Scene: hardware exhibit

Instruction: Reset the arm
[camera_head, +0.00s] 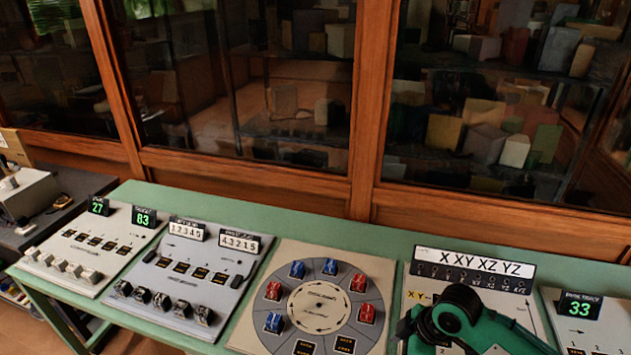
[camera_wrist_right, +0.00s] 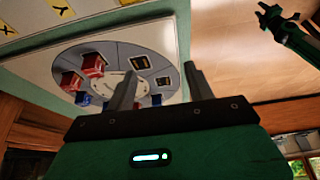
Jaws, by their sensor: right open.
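My right gripper (camera_wrist_right: 160,88) is open and empty in the right wrist view, its two grey fingers apart. The round dial panel (camera_wrist_right: 110,80) with red and blue blocks shows tilted beyond the fingers; no contact is visible. In the head view a green and black part of my arm (camera_head: 470,318) covers the front of the panel labelled X XY XZ YZ (camera_head: 472,264). The fingers cannot be made out there. A green arm with a dark end, seemingly my left gripper (camera_wrist_right: 272,18), shows at the upper right of the wrist view; its jaws are too small to read.
The green table (camera_head: 310,232) holds several panels in a row: one showing 27 and 83 (camera_head: 95,245), one with number strips (camera_head: 190,275), the dial panel (camera_head: 315,300) and one showing 33 (camera_head: 590,325). Wood-framed glass cabinets (camera_head: 240,90) stand behind.

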